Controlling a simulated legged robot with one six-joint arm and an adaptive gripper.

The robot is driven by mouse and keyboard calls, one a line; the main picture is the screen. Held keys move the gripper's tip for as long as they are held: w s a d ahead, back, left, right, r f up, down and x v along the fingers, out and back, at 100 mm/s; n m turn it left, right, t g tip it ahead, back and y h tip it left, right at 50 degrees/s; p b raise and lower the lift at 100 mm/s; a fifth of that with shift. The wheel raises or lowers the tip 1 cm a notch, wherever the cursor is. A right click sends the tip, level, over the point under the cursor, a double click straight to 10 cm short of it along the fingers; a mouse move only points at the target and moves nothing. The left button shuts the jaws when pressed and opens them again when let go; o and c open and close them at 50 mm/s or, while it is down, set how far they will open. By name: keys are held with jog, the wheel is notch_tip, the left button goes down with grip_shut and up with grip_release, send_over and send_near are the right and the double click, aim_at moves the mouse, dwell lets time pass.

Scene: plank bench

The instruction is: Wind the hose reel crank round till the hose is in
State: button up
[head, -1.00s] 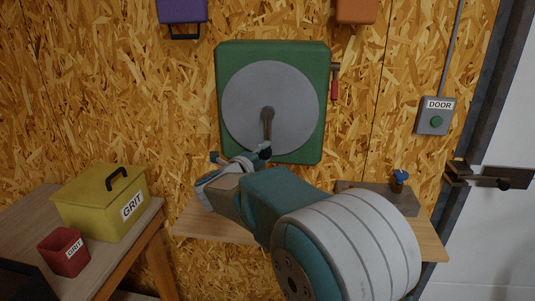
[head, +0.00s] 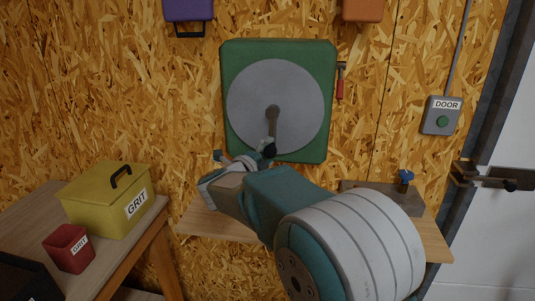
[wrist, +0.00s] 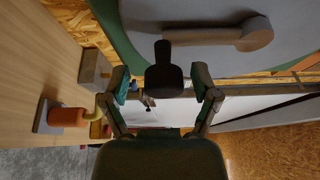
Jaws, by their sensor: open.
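The hose reel is a grey disc (head: 300,85) on a green backing (head: 320,140) fixed to the wall. Its crank arm (head: 273,125) hangs down from the hub, with a dark knob (head: 269,151) at its lower end. In the wrist view the crank arm (wrist: 220,36) runs across the disc and the black knob (wrist: 164,78) points toward my camera. My gripper (head: 243,160) is at the knob, below the hub. In the wrist view my gripper (wrist: 160,88) is open, with one finger on each side of the knob and gaps between. No hose can be made out.
A narrow wooden shelf (head: 215,225) lies below the reel, with a grey block (head: 372,190) at right. A red-handled hammer (head: 340,88) hangs beside the backing; a DOOR button box (head: 440,115) is farther right.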

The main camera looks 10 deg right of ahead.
jog(key=v, duration=1.2)
